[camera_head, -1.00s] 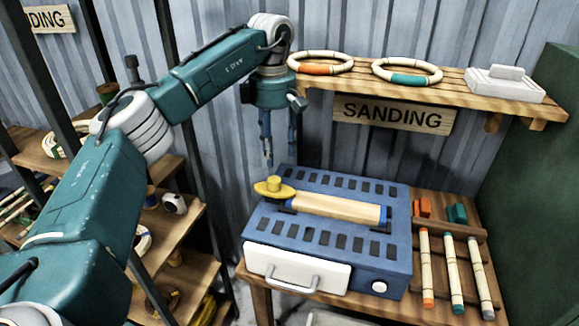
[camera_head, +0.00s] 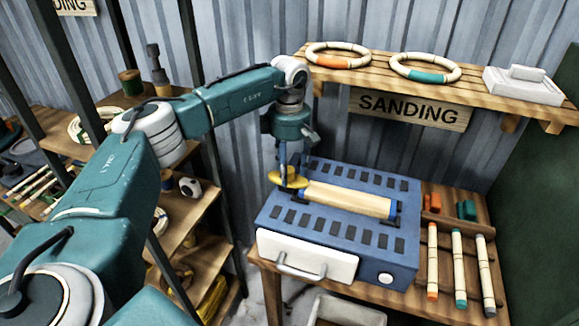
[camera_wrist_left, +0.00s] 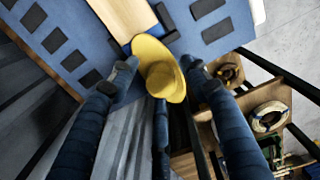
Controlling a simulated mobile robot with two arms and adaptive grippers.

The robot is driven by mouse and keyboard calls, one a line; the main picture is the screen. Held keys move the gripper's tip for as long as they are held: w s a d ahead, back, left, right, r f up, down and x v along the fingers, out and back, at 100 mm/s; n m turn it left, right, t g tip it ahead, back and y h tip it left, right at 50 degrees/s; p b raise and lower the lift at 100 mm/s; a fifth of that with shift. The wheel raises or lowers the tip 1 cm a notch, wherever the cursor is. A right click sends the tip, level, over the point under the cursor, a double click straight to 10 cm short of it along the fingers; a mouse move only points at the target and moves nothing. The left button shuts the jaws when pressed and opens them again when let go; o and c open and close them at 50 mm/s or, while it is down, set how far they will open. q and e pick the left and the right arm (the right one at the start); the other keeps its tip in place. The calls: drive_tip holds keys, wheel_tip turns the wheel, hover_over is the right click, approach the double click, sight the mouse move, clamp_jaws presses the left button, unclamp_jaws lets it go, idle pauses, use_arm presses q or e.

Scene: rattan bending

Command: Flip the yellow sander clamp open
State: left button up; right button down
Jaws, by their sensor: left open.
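The yellow sander clamp (camera_head: 290,179) sits at the left end of a pale rattan piece (camera_head: 348,199) on top of the blue sander (camera_head: 320,228). My left gripper (camera_head: 283,168) is lowered at the clamp and points down. In the left wrist view, the clamp (camera_wrist_left: 160,68) lies between the tips of my open left gripper (camera_wrist_left: 155,70), with a finger on each side. I cannot tell whether a fingertip touches it. The rattan's end (camera_wrist_left: 122,15) shows just beyond the clamp. My right gripper is not in view.
A wooden shelf (camera_head: 440,82) with two rattan rings and a white block is above the sander. Several rattan sticks (camera_head: 458,262) lie on the bench at right. A shelving rack (camera_head: 185,222) stands left. A sanding sign (camera_head: 410,107) hangs behind.

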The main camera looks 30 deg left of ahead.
use_arm(q)
drive_tip(key=c, duration=1.1)
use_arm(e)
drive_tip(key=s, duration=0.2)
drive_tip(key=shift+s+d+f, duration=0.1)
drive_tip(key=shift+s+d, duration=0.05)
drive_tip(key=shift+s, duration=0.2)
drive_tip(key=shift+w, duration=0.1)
